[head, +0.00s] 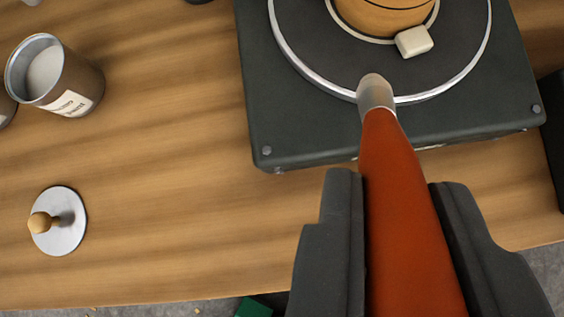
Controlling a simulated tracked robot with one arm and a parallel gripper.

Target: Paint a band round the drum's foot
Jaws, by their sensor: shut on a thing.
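The drum (385,15) stands on a dark round turntable (330,55) at the top of the view. Only its lower part shows, tan wood with a thin dark line round it; the rest is cut off by the frame. My gripper (394,183) is shut on a brush-like tool (395,190) with an orange-red handle and a metal ferrule (376,92). The tool points up the picture, over the near rim of the turntable. Its bristles cannot be made out. Its far end appears below the drum's foot in the picture, with a gap between.
A pale block (414,41) sits at the drum's base. The turntable is on a dark square base (300,143). A labelled can (62,80) stands at left, above a metal disc (66,236) with a wooden knob. Bare wooden bench (180,170) lies between.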

